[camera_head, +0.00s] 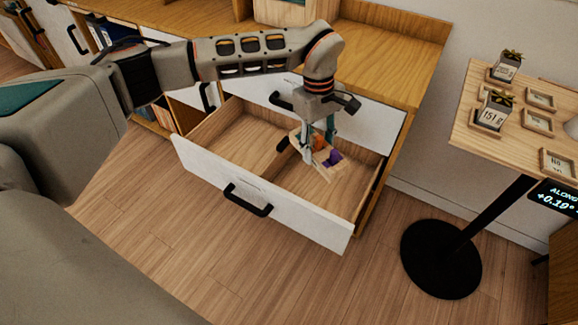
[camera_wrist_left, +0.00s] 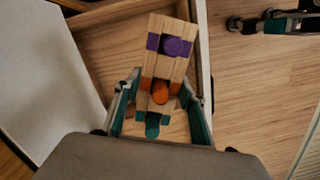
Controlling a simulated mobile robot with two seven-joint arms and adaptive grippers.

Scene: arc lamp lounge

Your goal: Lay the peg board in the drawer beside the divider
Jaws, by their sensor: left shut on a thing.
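My left gripper (camera_head: 318,147) is over the right-hand compartment of the open drawer (camera_head: 208,163), shut on the peg board (camera_head: 324,175). The board is pale wood with purple, orange and teal pegs. The wrist view shows the board (camera_wrist_left: 172,70) between the teal-padded fingers (camera_wrist_left: 163,108). The board slants in the head view; I cannot tell whether it touches the drawer floor. The divider (camera_head: 283,144) runs across the drawer, left of the board, partly hidden by my gripper. My right gripper does not show in the head view.
The drawer's white front has a black handle (camera_head: 247,200). The cabinet top (camera_head: 395,65) overhangs behind. A small table (camera_head: 470,128) with frames stands at the right, near a round black base (camera_head: 440,260). A dark and teal object (camera_wrist_left: 275,22) in the wrist view is unclear.

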